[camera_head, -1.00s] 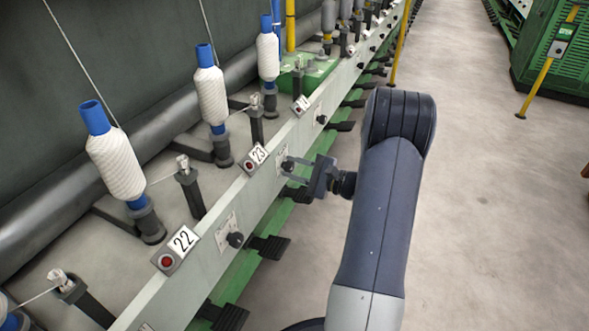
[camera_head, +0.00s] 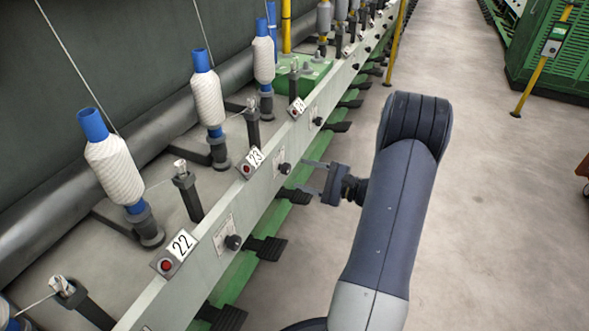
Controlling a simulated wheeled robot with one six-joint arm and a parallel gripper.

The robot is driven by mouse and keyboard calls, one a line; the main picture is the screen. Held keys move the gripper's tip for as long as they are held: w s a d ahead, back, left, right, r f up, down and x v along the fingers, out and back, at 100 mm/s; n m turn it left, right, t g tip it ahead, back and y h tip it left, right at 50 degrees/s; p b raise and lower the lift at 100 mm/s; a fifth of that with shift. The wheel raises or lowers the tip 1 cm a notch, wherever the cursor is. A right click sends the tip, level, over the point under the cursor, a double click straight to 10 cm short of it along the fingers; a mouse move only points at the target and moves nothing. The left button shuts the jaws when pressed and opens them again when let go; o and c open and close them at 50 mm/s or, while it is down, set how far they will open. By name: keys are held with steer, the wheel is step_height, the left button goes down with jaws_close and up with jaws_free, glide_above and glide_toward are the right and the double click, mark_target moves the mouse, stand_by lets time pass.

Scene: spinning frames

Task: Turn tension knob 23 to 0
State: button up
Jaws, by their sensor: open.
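Tension knob 23 (camera_head: 285,168) is a small black round knob on the pale front rail. A scale plate sits just left of it, too small to read. The sign 23 (camera_head: 254,160) with a red button stands above it on the rail. My gripper (camera_head: 306,176) is open and empty, just right of the knob. Its two fingers point at the rail, and a small gap seems to separate the fingertips from the knob. The knob's pointer setting cannot be made out.
Knob 22 (camera_head: 233,242) and its sign (camera_head: 180,244) are nearer on the same rail (camera_head: 205,260). White bobbins (camera_head: 207,98) on blue tubes stand behind the rail. Black pedals (camera_head: 266,248) stick out below. The floor (camera_head: 490,220) on the right is clear.

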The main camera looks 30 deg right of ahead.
mark_target(289, 170)
steer(key=p+v, duration=0.1)
steer(key=v, duration=0.5)
steer(key=shift+a, duration=0.1)
steer(key=b+x, duration=0.2)
steer(key=x, duration=0.8)
steer(key=shift+w+a+b, duration=0.2)
steer(key=shift+w+b, duration=0.1)
steer(key=shift+r, duration=0.1)
